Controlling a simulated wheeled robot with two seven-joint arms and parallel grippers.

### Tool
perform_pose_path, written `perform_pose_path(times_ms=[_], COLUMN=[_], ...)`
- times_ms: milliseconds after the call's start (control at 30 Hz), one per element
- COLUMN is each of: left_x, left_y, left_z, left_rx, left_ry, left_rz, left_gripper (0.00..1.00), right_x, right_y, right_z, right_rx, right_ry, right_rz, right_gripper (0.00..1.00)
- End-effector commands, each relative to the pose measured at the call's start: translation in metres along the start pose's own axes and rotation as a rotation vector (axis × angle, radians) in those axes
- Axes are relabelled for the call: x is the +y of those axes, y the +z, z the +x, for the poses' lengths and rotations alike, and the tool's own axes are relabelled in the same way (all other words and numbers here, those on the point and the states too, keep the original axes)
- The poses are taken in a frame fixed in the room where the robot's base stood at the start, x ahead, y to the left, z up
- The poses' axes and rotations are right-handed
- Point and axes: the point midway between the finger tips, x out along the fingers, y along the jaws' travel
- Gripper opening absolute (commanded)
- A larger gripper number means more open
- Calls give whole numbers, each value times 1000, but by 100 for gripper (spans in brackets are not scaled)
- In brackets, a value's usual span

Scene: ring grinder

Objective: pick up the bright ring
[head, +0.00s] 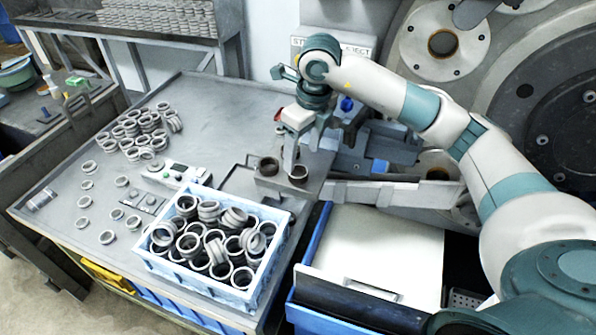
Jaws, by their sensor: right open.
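My right gripper (292,160) points down over a small dark fixture at the table's right side. It is open, and its fingers reach down close to a ring (298,174) with a lighter rim. I cannot tell whether a finger touches or enters this ring. A darker ring (268,167) sits just left of it on the same fixture. Part of the fixture behind the fingers is hidden. My left gripper is not in view.
A blue-white crate (150,262) full of grey rings stands at the table's front. Loose rings (130,130) lie at the left of the grey table (215,115). A small device (172,174) with buttons lies behind the crate. The large grinder (540,110) stands at the right.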

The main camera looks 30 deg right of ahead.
Motion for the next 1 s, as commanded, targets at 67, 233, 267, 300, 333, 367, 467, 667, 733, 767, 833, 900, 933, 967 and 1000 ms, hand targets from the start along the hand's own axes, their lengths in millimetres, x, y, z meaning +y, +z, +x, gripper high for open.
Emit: perform_pose_path(times_ms=[67,233,267,300,333,367,467,667,733,767,833,900,933,967,1000], left_x=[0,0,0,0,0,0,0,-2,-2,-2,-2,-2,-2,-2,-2], left_y=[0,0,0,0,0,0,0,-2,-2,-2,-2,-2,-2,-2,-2], left_z=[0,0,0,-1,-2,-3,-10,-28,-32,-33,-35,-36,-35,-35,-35], left_rx=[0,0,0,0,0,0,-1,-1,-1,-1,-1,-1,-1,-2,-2], left_ry=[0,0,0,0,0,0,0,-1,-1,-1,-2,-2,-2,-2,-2], left_rz=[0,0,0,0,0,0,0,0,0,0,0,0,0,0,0], left_gripper=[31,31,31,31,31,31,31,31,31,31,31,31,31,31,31], right_x=[0,0,0,0,0,1,2,7,7,7,7,7,7,7,7], right_y=[0,0,0,0,0,0,-1,-2,-2,-2,-2,-2,-2,-2,-2], right_z=[0,0,0,1,1,2,7,26,36,39,46,50,51,52,52], right_rx=[0,0,0,0,0,0,3,4,4,3,3,1,0,0,-1], right_ry=[0,0,0,0,0,0,2,2,1,2,1,0,0,0,0], right_rz=[0,0,0,0,0,0,0,1,3,2,1,1,1,0,0], right_gripper=[62,62,62,62,62,62,62,62,62,62,62,62,62,62,62])
